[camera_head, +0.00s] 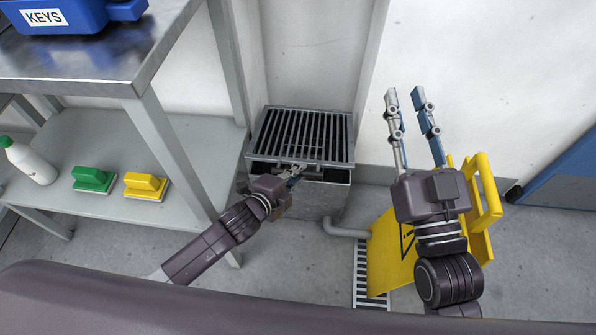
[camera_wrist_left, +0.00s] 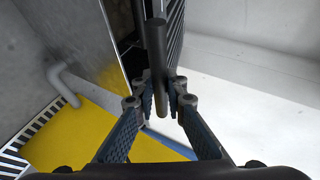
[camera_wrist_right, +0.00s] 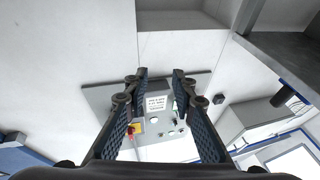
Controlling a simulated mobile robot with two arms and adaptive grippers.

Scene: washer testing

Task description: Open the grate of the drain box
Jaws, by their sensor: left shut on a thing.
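The drain box (camera_head: 325,200) stands on the floor against the wall in the head view, with a dark slatted grate (camera_head: 335,160) over its top. A dark gap shows under the grate's front edge; whether the grate is tilted is hard to tell. My left gripper (camera_head: 294,173) is at this front edge. In the left wrist view its fingers (camera_wrist_left: 163,92) are shut on a dark round bar, the grate's handle (camera_wrist_left: 155,45). The grate's slats (camera_wrist_left: 175,45) show behind it. My right gripper (camera_head: 405,97) is raised, open and empty, right of the box.
A yellow warning sign (camera_head: 391,262) stands right of the box, near a pipe (camera_head: 345,231) and floor drain (camera_head: 362,275). A metal table (camera_head: 110,70) with a lower shelf (camera_head: 120,205) stands left. The right wrist view shows a control panel (camera_wrist_right: 184,101).

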